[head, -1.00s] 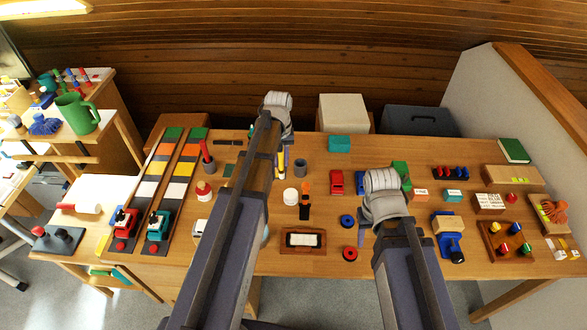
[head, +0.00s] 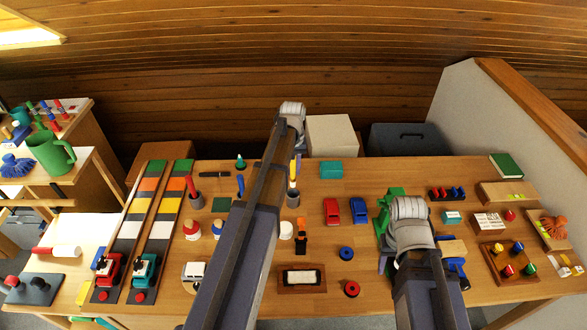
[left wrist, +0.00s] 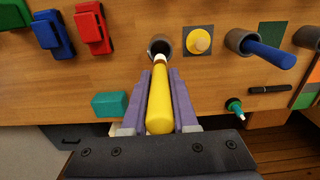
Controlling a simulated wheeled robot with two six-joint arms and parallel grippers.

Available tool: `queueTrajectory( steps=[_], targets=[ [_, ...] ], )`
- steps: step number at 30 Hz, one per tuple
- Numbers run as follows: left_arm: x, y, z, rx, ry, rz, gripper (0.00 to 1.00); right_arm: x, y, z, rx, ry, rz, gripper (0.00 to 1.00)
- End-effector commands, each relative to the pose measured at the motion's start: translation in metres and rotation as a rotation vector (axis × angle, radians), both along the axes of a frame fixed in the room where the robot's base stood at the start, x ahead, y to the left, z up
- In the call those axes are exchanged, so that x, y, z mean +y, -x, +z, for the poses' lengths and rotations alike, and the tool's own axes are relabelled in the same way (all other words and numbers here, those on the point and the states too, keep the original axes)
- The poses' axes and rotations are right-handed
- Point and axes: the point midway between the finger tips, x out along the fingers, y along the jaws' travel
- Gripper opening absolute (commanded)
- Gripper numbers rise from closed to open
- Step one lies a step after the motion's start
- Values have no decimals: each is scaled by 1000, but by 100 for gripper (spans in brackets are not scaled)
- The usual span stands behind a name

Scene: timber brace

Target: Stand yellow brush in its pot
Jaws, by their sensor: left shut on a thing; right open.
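The yellow brush (head: 292,168) is held by my left gripper (left wrist: 160,88), which is shut on its yellow handle. In the left wrist view the brush (left wrist: 160,108) lies between the purple fingers, its white band at the grey pot's mouth. The grey pot (head: 293,199) stands on the table; it also shows in the left wrist view (left wrist: 158,42). The brush's lower end is at the pot's opening; how deep it sits inside I cannot tell. My right gripper (head: 408,225) is over the table's right half, its fingers mostly hidden by its wrist.
A blue brush (left wrist: 268,52) leans in another pot, and a red brush (head: 191,186) stands in a pot further left. A teal block (head: 331,170) is behind right of the grey pot. Red (head: 331,211) and blue (head: 359,211) toy cars lie to its right.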

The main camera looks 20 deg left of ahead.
Motion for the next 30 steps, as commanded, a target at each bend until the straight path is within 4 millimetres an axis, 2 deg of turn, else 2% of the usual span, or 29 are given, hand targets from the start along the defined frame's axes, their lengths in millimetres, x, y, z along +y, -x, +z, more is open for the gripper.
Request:
queueTrajectory(
  steps=[30],
  targets=[
    [0,0,-78,0,0,0,0,0,0,-78,0,0,0,50]
  ],
)
